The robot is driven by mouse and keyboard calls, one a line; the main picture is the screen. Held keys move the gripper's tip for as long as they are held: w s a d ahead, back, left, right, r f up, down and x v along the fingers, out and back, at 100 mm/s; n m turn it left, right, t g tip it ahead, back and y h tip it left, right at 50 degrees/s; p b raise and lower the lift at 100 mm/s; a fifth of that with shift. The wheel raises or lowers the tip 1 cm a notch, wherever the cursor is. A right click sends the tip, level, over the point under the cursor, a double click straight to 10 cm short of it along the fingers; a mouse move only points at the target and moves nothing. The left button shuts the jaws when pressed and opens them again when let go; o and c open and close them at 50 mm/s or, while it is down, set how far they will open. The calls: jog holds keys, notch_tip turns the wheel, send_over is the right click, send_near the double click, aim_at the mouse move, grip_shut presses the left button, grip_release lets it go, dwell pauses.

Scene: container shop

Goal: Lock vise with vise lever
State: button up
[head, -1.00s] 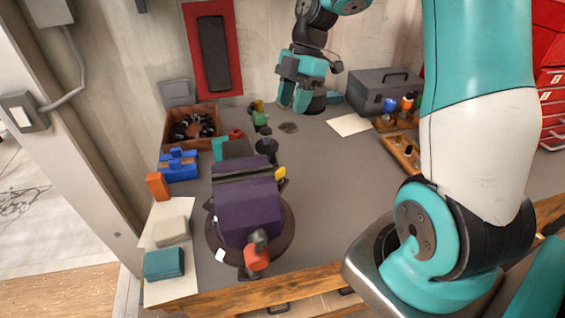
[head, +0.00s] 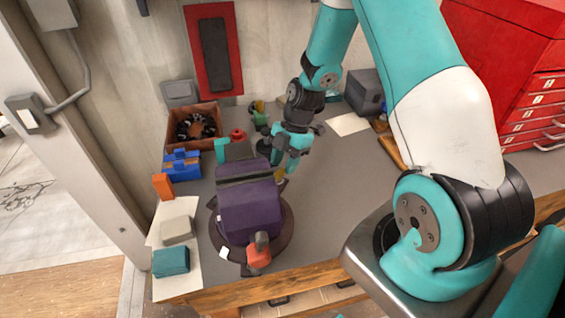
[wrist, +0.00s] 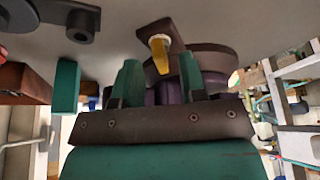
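The purple vise (head: 250,208) stands on a dark round base near the table's front left. A red-orange handle (head: 258,255) sticks out at its front. A small yellow lever (head: 280,174) is at its right back side, partly hidden by my gripper. My gripper (head: 290,158) hangs just behind and right of the vise. In the wrist view, my gripper (wrist: 158,78) is open, with its two teal fingers apart. The yellow lever (wrist: 161,56) shows in the gap between them, under a brown part of the vise. I cannot tell whether a finger touches it.
A brown bin (head: 194,130) of dark parts, blue blocks (head: 182,166) and an orange block (head: 163,187) lie left of the vise. A grey toolbox (head: 364,92) and white paper (head: 348,124) are behind right. The table right of the vise is clear.

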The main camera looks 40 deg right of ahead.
jog(key=shift+x, duration=0.9)
jog(key=shift+c, duration=0.4)
grip_shut()
